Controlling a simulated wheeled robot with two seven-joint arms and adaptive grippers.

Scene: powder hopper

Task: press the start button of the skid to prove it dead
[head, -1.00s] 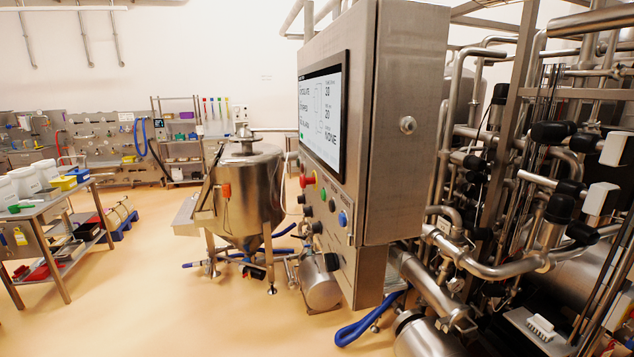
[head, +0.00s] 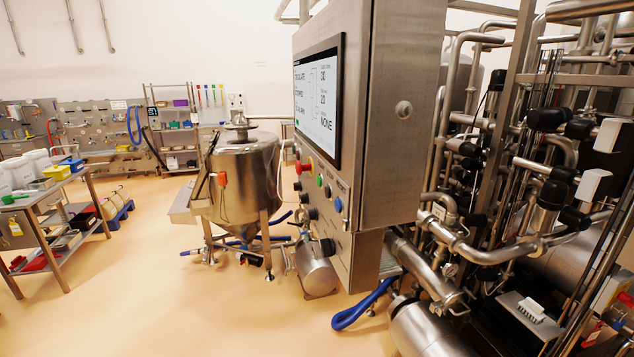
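The skid's steel control cabinet (head: 395,130) stands at the centre right, seen at a steep angle. Its screen (head: 319,103) is lit with text, only partly readable, including "NONE". Below the screen are a red mushroom button (head: 308,174), a green button (head: 319,180), a blue button (head: 338,205) and several dark knobs. Which button is the start button cannot be read from its label; the green one is small and seen from the side. Neither of my grippers is in view.
A steel hopper vessel (head: 245,180) on legs stands left of the cabinet. A blue hose (head: 362,305) loops out near the cabinet's foot. Dense pipework (head: 500,200) fills the right side. A work table (head: 45,205) stands at the left. The floor (head: 150,285) between is clear.

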